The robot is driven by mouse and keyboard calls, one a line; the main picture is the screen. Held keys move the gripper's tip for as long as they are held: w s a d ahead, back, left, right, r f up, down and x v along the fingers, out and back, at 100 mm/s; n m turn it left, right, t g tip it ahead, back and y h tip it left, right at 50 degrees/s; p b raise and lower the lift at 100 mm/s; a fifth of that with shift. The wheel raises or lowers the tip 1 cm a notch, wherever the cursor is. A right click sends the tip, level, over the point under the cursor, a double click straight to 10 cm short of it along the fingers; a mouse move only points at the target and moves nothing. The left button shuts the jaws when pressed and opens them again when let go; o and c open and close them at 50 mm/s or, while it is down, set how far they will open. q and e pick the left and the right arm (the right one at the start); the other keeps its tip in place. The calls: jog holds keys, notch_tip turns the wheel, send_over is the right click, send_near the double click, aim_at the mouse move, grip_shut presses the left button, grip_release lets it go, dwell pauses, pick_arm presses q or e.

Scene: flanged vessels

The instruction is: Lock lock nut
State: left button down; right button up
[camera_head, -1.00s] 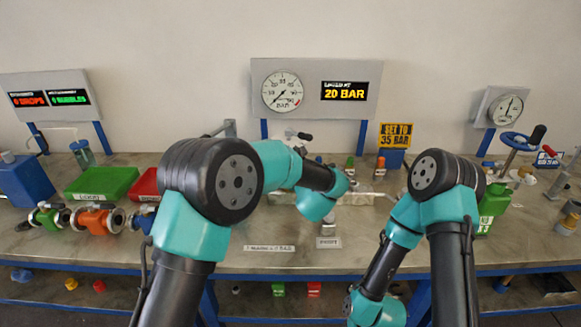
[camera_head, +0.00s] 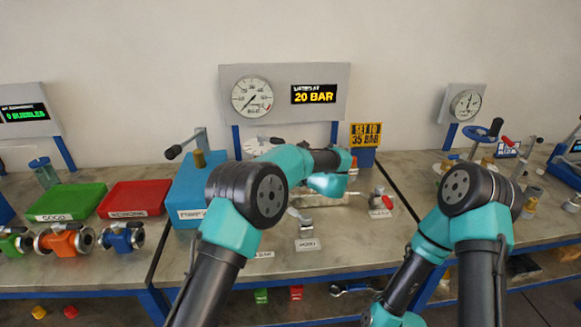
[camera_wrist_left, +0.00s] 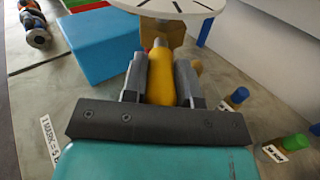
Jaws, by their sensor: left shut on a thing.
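My left gripper (camera_wrist_left: 160,82) is shut on a smooth yellow piece (camera_wrist_left: 161,76), which sits between both fingers in the left wrist view. Just beyond it are a brass-coloured part (camera_wrist_left: 176,42) and a white disc with dark marks (camera_wrist_left: 182,5). Whether the yellow piece touches the brass part I cannot tell. I cannot make out a separate lock nut. In the head view my left arm reaches toward the bench's middle and hides its fingers. My right gripper is out of the picture. The display (camera_head: 313,94) reads 20 BAR; a sign (camera_head: 367,135) says SET TO 35 BAR.
A blue box (camera_head: 190,190) with a lever stands left of my left arm, beside red (camera_head: 135,198) and green (camera_head: 67,202) trays. A small red-handled valve (camera_head: 380,202) stands to the right.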

pick_arm(q)
jog(key=shift+r, duration=0.1)
jog(key=c, duration=0.9)
grip_release()
jog(key=v, duration=1.7)
jog(key=shift+d, duration=0.25)
